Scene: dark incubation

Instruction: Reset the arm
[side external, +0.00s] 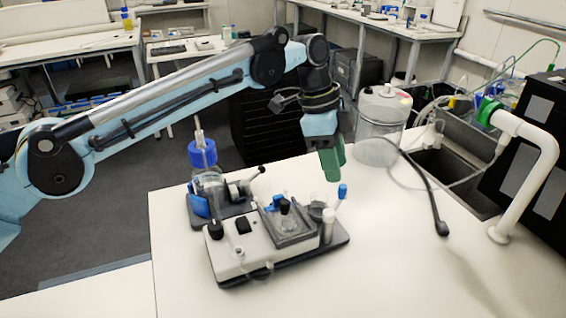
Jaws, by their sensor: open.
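My gripper (331,164) has green fingers and hangs pointing down above the white bench (400,255). It is open, and I see nothing between the fingers. It is above and behind the white lab device (257,246), apart from it. My arm comes in from the left edge, rises to a bent elbow at the top middle and then drops to the gripper.
A clear carboy (380,125) is close right of my gripper. A black hose (427,190), a sink (447,170) and a white bent pipe (541,170) are at right. The bench front is clear.

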